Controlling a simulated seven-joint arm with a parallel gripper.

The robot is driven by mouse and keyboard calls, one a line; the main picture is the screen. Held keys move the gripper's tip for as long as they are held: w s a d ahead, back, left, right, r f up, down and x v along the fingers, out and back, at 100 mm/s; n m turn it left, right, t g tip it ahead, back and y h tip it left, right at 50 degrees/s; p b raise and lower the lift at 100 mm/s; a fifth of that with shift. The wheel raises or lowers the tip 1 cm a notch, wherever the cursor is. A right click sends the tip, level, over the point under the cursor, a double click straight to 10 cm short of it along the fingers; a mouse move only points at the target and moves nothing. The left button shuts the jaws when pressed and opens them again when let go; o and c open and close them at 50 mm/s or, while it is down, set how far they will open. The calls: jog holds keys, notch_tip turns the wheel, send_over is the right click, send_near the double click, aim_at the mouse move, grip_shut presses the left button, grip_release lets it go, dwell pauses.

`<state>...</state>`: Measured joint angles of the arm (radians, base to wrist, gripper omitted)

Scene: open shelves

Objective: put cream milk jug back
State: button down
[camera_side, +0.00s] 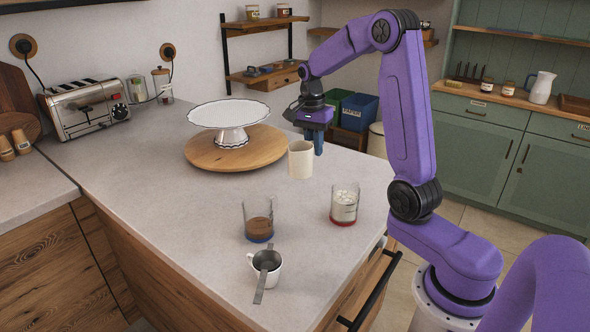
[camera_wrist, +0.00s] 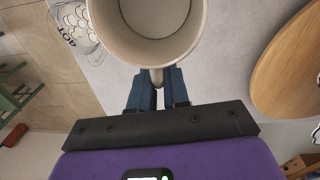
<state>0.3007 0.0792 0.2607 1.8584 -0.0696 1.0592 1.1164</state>
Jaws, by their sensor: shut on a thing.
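The cream milk jug (camera_side: 301,160) is in the side view, right of the round wooden board, upright and seemingly a little above the counter. My gripper (camera_side: 318,146) is behind it, with its blue fingers next to the jug. In the wrist view the jug (camera_wrist: 150,28) fills the top middle and looks empty inside. My gripper (camera_wrist: 157,88) is shut on the jug's handle, at the near side of its rim. The jug's base is hidden in the wrist view.
A white cake stand (camera_side: 230,116) stands on a round wooden board (camera_side: 262,147). A glass with brown contents (camera_side: 258,222), a glass with white contents (camera_side: 344,204) and a small white cup (camera_side: 275,276) with a metal scoop stand nearer. The counter's left middle is clear.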

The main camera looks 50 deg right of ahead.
jog(key=w+d+f, duration=0.1)
jog(key=w+f, duration=0.1)
jog(key=w+d+f, duration=0.1)
jog(key=w+f, duration=0.2)
jog(key=w+d+f, duration=0.1)
jog(key=w+f, duration=0.1)
jog(key=w, duration=0.1)
jog(key=shift+w+d+f, duration=0.1)
jog(key=shift+d+f, duration=0.05)
jog(key=shift+f, duration=1.75)
jog(key=c, duration=1.1)
grip_release()
jog(key=shift+f, duration=0.15)
